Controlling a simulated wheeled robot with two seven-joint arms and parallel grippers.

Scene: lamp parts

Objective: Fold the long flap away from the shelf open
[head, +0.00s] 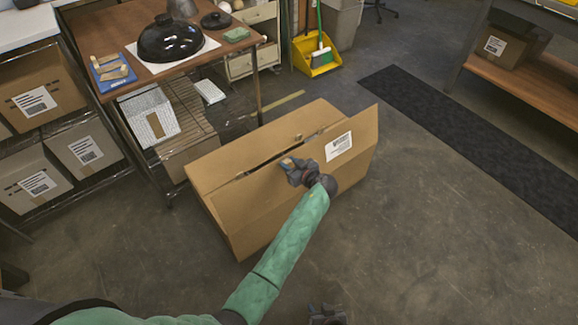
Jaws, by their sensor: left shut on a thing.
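A brown cardboard box (222,177) stands on the floor in the middle of the head view. One long flap lies on its far side, and a dark narrow gap runs along the top. The long flap (358,136) on the near side carries a white label and sticks out to the right at a slant. My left gripper (291,166) is at the gap, shut on the edge of this near flap; its fingertips are partly hidden. My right gripper (325,314) is low at the bottom edge, apart from the box, and its fingers are too small and dark to read.
A workbench (106,42) with a black dome lamp shade (170,42) stands behind the box. A shelf with boxes (48,100) is at left. A yellow dustpan (317,55) stands at the back. Floor to the right of the box is clear up to a black mat (470,135).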

